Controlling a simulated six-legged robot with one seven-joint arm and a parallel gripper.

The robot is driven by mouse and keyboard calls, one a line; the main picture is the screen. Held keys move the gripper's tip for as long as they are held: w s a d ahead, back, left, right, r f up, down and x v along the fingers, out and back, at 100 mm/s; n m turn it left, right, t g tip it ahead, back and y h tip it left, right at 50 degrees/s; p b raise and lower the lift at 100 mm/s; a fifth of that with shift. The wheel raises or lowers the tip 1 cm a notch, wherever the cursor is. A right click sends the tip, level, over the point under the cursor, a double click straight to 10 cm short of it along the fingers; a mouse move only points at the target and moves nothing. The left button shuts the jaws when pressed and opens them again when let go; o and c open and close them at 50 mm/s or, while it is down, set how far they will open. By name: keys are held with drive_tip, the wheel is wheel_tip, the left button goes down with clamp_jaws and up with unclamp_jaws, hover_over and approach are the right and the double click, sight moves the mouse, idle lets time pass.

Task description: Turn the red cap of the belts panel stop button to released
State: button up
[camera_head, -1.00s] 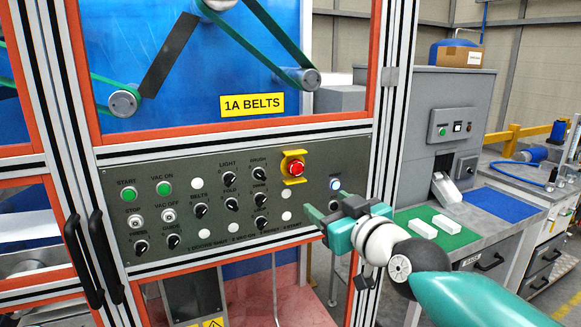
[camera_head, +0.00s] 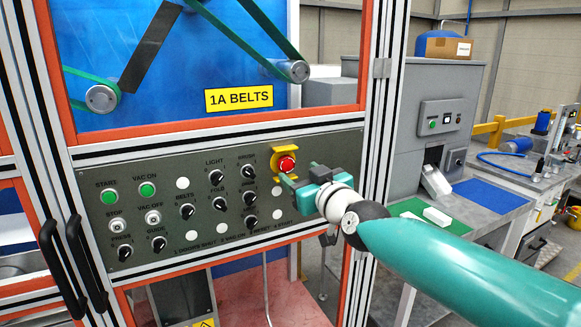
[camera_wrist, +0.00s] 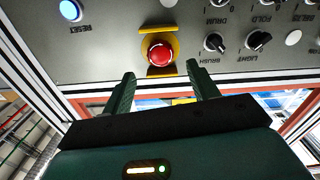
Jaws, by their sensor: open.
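The red cap (camera_head: 286,164) of the stop button sits in a yellow guard (camera_head: 278,155) at the upper right of the dark belts panel (camera_head: 112,219). In the wrist view the red cap (camera_wrist: 160,54) lies beyond the fingertips, roughly centred between them, with yellow guard plates (camera_wrist: 158,31) on opposite sides. My gripper (camera_head: 288,181) is just below and in front of the cap in the head view. It also shows in the wrist view (camera_wrist: 160,72), with its two green fingers apart and nothing between them. The fingers appear clear of the cap.
Black selector knobs (camera_head: 248,172) stand left of the button. A lit blue reset button (camera_wrist: 70,10) shows in the wrist view. An aluminium frame post (camera_head: 383,130) rises right of the panel. A workbench with a green mat (camera_head: 408,207) stands farther right.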

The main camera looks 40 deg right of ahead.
sight(288, 164)
drive_tip(key=shift+x, duration=2.7)
drive_tip(key=c, duration=1)
